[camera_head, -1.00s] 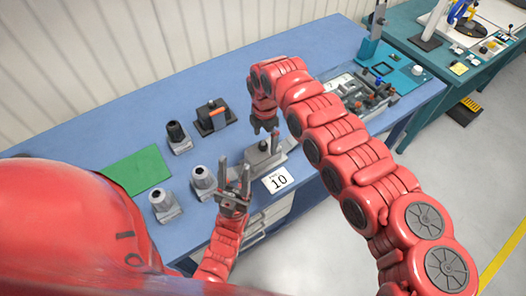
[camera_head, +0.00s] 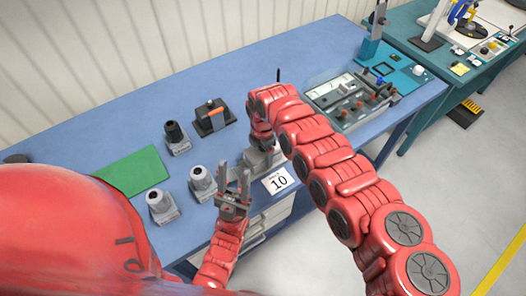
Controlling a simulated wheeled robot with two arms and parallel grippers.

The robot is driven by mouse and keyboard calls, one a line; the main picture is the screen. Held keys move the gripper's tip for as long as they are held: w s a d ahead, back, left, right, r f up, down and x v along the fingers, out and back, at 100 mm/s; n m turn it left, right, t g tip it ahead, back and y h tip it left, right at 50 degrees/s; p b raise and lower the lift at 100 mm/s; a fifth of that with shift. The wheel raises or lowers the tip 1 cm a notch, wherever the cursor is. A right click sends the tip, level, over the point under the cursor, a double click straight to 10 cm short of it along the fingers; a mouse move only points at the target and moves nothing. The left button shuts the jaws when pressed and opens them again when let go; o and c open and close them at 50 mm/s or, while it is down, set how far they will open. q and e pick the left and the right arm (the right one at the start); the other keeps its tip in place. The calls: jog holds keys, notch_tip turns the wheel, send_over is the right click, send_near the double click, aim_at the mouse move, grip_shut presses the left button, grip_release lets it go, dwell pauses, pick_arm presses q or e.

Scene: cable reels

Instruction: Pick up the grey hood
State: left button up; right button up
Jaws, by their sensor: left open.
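Grey hood-like housings stand on the blue table: one with a black top (camera_head: 176,138), one in the middle (camera_head: 202,182) and one at the front left (camera_head: 161,206). Which one is the grey hood I cannot tell. A further grey block (camera_head: 250,161) sits in a fixture at the table's front edge. My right gripper (camera_head: 262,144) points down right over this block; its fingertips are mostly hidden, so its grip is unclear. My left gripper (camera_head: 234,185) is open and empty, fingers up, just in front of the block and right of the middle housing.
A black and grey part with an orange lever (camera_head: 212,116) stands behind the housings. A green mat (camera_head: 133,171) lies at the left. A sign reading 10 (camera_head: 278,181) is at the front edge. A grey tray of small parts (camera_head: 350,102) lies at the right.

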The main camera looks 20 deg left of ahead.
jog(key=c, duration=1)
